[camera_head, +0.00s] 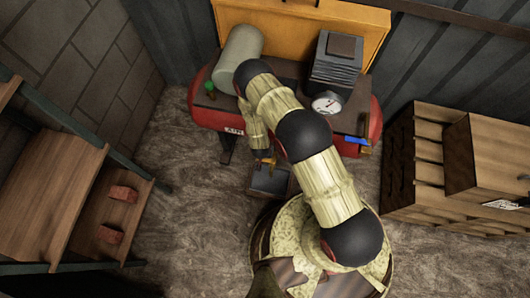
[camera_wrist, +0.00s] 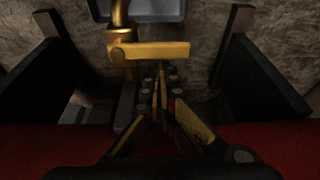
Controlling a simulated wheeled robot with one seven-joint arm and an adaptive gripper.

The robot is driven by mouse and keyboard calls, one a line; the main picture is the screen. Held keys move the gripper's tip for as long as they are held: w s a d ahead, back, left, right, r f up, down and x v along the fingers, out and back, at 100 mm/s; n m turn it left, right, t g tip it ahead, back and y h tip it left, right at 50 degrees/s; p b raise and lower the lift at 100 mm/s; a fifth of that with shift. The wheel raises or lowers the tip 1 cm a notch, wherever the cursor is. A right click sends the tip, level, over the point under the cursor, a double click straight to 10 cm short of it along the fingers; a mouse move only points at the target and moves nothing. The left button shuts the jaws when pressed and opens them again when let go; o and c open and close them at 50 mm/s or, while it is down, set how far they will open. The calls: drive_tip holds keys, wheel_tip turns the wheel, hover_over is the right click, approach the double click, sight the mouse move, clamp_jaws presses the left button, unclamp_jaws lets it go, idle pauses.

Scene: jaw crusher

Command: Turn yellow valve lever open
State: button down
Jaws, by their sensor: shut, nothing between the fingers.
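The yellow valve lever (camera_wrist: 152,50) is a flat bar lying crosswise near the top of the wrist view. It reaches right from a brass tap (camera_wrist: 119,30). In the head view a small brass fitting (camera_head: 266,160) shows above a grey container, beside my arm. My gripper (camera_wrist: 160,72) is shut and empty. Its fingertips point at the lever from just below its middle in the wrist view; I cannot tell whether they touch it. In the head view my arm hides the gripper's fingers.
A red tank (camera_head: 203,105) carries a gauge (camera_head: 326,103) and a grey cylinder (camera_head: 240,55). A blue handle (camera_head: 356,140) sits at its right end. The grey container (camera_head: 268,182) stands below the tap. Wooden crates (camera_head: 412,160) are right, a shelf (camera_head: 45,185) left.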

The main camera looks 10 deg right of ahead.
drive_tip(key=shift+s+a+n, duration=0.25)
drive_tip(key=shift+n, duration=0.35)
drive_tip(key=s+n, duration=0.1)
drive_tip(key=n, duration=0.1)
drive_tip(key=a+n+y, duration=0.1)
drive_tip(key=n, duration=0.1)
drive_tip(key=shift+s+y, duration=0.3)
drive_tip(key=shift+s, duration=0.05)
drive_tip(key=s+n+y, duration=0.1)
drive_tip(key=s+n, duration=0.1)
drive_tip(key=n, duration=0.1)
drive_tip(key=s+n+g+y, duration=0.1)
drive_tip(key=n, duration=0.3)
drive_tip(key=s+n+y, duration=0.1)
drive_tip(key=s+n, duration=0.1)
drive_tip(key=n, duration=0.2)
drive_tip(key=shift+s+d+g, duration=0.25)
drive_tip(key=shift+s+g, duration=0.05)
drive_tip(key=shift+g, duration=0.1)
drive_tip(key=shift+s, duration=0.1)
